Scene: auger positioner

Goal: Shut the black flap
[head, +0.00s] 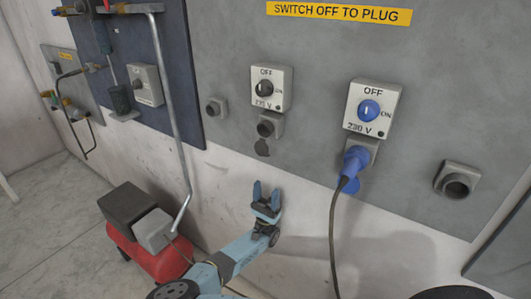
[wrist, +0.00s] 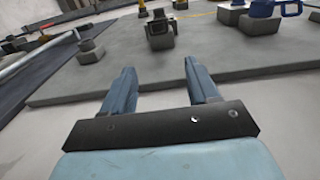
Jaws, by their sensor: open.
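The socket's dark round mouth is uncovered. In the wrist view the socket (wrist: 160,30) shows ahead, beyond my fingertips; the flap is hard to make out there. My gripper (head: 266,191) is open and empty, below the flap and in front of the white wall. Its two blue fingers point up toward the panel, and in the wrist view (wrist: 158,68) they stand apart with nothing between them.
A blue plug (head: 354,165) with a hanging cable sits under the blue-knob switch box (head: 370,107), right of the flap. Other sockets (head: 457,181) are on the grey panel. A metal pipe (head: 178,130) runs down at left, above a red compressor (head: 155,248). Space around my gripper is clear.

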